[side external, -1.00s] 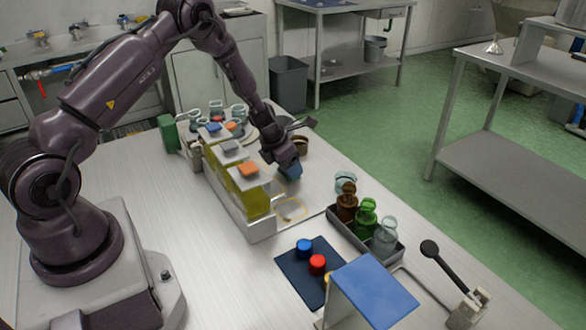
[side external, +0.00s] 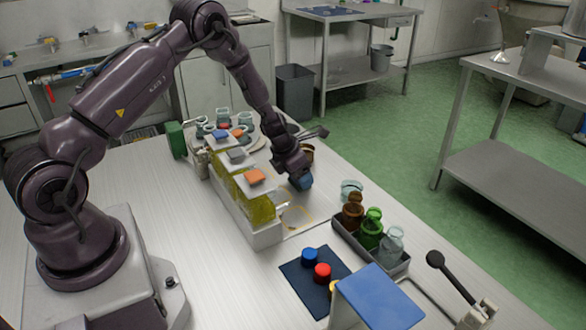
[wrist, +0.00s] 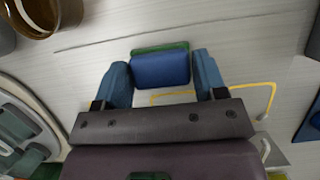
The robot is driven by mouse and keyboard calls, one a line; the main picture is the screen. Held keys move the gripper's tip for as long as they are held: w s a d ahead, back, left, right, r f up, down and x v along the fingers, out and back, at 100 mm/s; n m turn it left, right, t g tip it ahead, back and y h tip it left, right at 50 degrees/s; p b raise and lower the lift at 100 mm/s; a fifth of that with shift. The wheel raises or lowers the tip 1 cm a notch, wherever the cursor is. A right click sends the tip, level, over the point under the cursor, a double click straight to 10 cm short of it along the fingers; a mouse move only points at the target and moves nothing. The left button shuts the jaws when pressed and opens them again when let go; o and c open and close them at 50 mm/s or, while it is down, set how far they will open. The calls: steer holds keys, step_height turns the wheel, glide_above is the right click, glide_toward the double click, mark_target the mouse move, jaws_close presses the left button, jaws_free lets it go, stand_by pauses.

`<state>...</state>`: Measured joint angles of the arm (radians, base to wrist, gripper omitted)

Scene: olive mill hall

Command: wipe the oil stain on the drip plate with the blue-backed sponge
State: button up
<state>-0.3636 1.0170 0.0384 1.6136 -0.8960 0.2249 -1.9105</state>
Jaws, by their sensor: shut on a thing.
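The blue-backed sponge (wrist: 160,70) has a green edge and sits between the two blue fingertips of my gripper (wrist: 164,82) in the wrist view. My gripper is shut on it. In the side view my gripper (side external: 302,180) is low over the far end of the drip plate (side external: 320,219), behind the stain. I cannot tell whether the sponge touches the plate. The oil stain (side external: 298,216) shows as a yellow-brown outlined patch near the bottle rack. In the wrist view its yellow outline (wrist: 245,84) runs beside and behind the right fingertip, partly hidden by my gripper.
A navy mat (side external: 300,272) with coloured caps lies in front. A brown round container (side external: 307,153) stands behind my gripper.

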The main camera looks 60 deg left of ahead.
steer(key=shift+d, duration=3.15)
steer(key=shift+a, duration=5.7)
step_height(320, 180, up, 8)
steer(key=shift+d+r, duration=0.1)
